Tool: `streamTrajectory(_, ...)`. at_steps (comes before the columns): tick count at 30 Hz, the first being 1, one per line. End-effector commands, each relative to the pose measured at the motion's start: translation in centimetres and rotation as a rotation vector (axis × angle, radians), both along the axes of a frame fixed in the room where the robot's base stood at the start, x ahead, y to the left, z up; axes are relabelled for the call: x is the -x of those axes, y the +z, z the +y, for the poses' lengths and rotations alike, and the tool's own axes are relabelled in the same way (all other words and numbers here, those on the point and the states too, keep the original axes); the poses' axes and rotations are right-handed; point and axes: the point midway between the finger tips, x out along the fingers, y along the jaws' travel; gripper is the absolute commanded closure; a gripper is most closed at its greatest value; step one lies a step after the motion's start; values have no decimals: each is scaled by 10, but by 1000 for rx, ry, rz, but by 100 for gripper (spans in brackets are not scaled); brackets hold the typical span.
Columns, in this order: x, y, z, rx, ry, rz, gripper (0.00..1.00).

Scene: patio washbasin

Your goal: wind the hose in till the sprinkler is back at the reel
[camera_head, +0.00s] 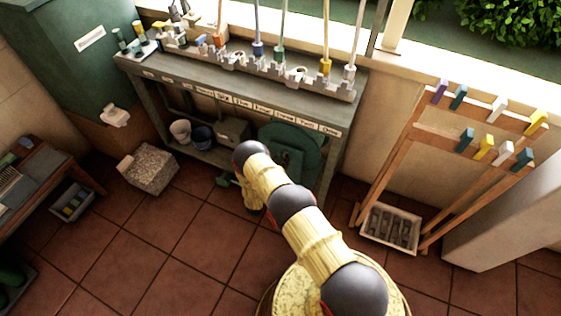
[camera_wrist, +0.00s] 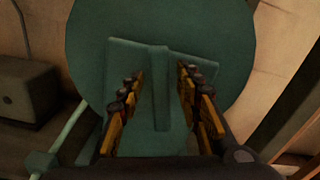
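The hose reel is a dark green round drum (camera_head: 300,150) under the workbench in the head view, partly behind my arm. In the wrist view its disc (camera_wrist: 215,25) fills the middle, with a flat plate and an upright green bar (camera_wrist: 160,100) on it. My gripper (camera_wrist: 160,75) is open in front of the reel, one finger on each side of the bar, with gaps showing. A small green piece (camera_head: 226,181) lies left of my arm; I cannot tell whether it is the sprinkler. A thin green rod (camera_wrist: 68,130) shows at left in the wrist view. No hose is clearly visible.
The workbench (camera_head: 215,93) holds a rack of upright tools. Buckets (camera_head: 202,136) and a grey box (camera_head: 233,131) sit on its lower shelf. A stone block (camera_head: 148,168) stands left, a wooden peg rack (camera_head: 395,155) right.

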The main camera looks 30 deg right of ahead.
Motion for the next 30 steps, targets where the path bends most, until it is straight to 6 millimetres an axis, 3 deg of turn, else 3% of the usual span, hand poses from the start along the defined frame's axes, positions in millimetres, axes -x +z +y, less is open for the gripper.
streamTrajectory(5, 0, 0, 0, 0, 0, 0, 66)
streamTrajectory(23, 0, 0, 0, 0, 0, 0, 100)
streamTrajectory(30, 0, 0, 0, 0, 0, 0, 100)
